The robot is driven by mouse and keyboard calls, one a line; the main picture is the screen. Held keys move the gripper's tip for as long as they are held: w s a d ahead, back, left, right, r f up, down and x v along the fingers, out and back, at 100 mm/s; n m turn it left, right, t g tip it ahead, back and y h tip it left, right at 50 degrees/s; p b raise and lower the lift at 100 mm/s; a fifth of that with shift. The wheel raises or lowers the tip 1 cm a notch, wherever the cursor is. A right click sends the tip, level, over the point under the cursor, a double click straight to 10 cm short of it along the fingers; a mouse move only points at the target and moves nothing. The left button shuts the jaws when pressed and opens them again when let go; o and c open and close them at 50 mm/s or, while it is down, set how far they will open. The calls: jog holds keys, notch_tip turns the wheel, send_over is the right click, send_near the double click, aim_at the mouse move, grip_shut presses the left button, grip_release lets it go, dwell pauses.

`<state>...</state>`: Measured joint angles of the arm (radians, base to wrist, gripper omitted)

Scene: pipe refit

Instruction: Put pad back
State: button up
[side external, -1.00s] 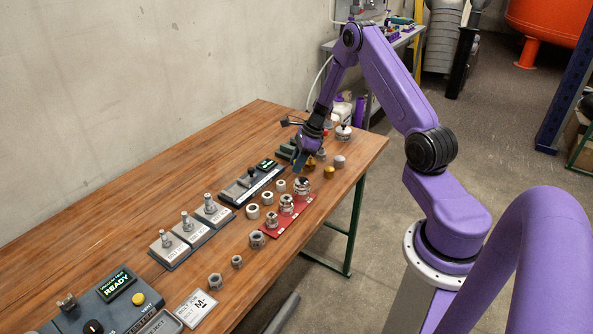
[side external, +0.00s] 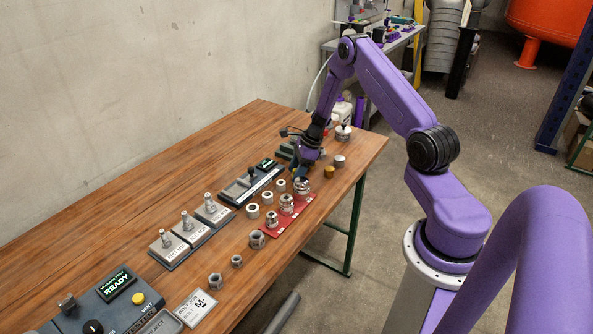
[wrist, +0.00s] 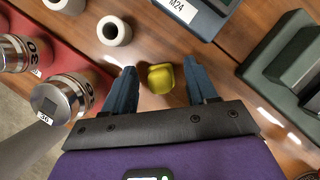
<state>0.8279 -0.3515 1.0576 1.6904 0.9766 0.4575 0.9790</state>
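My gripper (wrist: 158,84) is open, with a small yellow rounded block (wrist: 161,78) between its blue-grey fingers. A gap shows on each side of the block, so neither finger touches it. I cannot tell for certain whether this block is the pad. In the side external view my gripper (side external: 298,174) is low over the table, beside the far end of the red mat (side external: 304,205). A bit of yellow shows at its fingertips there. A dark green stepped block (wrist: 285,65) stands right of the fingers in the wrist view.
Shiny numbered fittings (wrist: 62,98) stand on the red mat, left of my gripper. A pale ring (wrist: 114,31) and a grey unit labelled M24 (wrist: 203,12) are close ahead.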

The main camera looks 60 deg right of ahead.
jog(key=v, duration=1.2)
jog(key=s+a+r+n+g, duration=0.1)
jog(key=s+a+r+n, duration=0.15)
jog(key=a+n, duration=0.45)
jog(key=s+a+r+n+g, duration=0.15)
jog(key=a+r+n, duration=0.25)
jog(key=a, duration=0.5)
jog(key=s+a+r+n+g, duration=0.1)
jog(key=s+a+r+n, duration=0.2)
jog(key=a+n, duration=0.45)
jog(key=s+a+r+n+h, duration=0.1)
jog(key=s+a+n, duration=0.1)
jog(key=s+n, duration=0.5)
jog(key=s+a+r+n+h, duration=0.1)
jog(key=s+a+r+n, duration=0.1)
jog(key=s+n, duration=0.5)
jog(key=s+a+r+n, duration=0.1)
jog(key=s+a+n, duration=0.2)
jog(key=s+n, duration=0.4)
jog(key=shift+s+a+r+h, duration=0.35)
jog(key=shift+s+h, duration=0.05)
jog(key=shift+s, duration=0.55)
